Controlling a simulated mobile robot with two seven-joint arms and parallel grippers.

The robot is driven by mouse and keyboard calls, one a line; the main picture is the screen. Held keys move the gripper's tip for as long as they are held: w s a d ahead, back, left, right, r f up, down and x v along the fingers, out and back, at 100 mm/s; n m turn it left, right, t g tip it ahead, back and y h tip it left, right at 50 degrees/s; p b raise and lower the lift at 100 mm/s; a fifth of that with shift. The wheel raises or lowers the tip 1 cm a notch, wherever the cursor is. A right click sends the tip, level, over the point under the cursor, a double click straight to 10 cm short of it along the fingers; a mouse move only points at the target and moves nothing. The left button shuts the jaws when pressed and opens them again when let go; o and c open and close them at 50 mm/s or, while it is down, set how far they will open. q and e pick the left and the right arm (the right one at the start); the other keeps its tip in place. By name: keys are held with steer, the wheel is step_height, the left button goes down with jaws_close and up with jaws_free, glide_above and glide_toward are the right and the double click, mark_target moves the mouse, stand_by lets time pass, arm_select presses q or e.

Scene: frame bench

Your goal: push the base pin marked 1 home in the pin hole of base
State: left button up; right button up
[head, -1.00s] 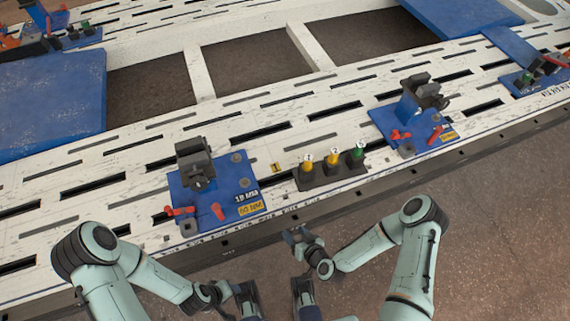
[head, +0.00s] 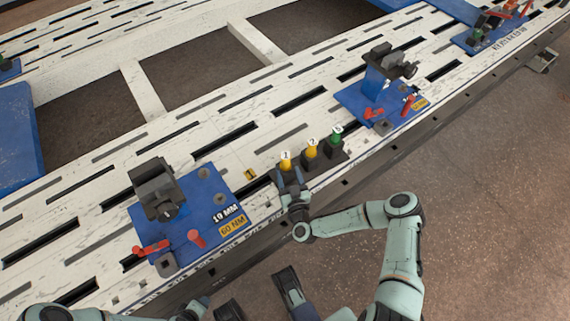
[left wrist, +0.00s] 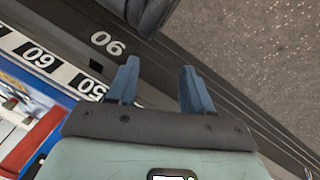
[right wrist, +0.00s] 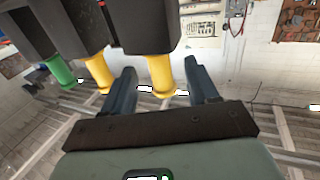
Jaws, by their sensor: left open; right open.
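The yellow pin marked 1 (head: 286,161) stands upright in a dark rack (head: 328,161), at its left end. My right gripper (head: 289,178) is open at the near side of this pin. In the right wrist view the pin (right wrist: 162,76) shows between the open fingers (right wrist: 159,66), with no clear grip. The near blue base plate (head: 185,215) carries a dark clamp, red handles and several grey round bosses (head: 220,199); I cannot tell which is the pin hole. My left gripper (left wrist: 159,64) is open and empty beside the bench's edge rail.
A yellow pin marked 2 (head: 311,149) and a green pin (head: 336,138) stand in the same rack, close by. A second blue fixture (head: 380,105) stands behind to the right.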

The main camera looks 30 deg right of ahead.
mark_target(287, 165)
steer(key=x, duration=0.1)
steer(key=b+x, duration=0.1)
steer(key=x, duration=0.1)
steer(key=r+x, duration=0.1)
steer(key=x, duration=0.1)
steer(key=shift+d+b, duration=0.15)
steer(key=shift+b, duration=0.25)
steer(key=c, duration=1)
arm_select(q)
steer(key=shift+g, duration=0.7)
steer(key=s+f, duration=0.3)
steer(key=shift+s+a+f, duration=0.25)
steer(key=shift+s+a, duration=0.05)
steer(key=shift+s, duration=0.05)
arm_select(e)
jaws_close()
steer(key=shift+r, duration=0.1)
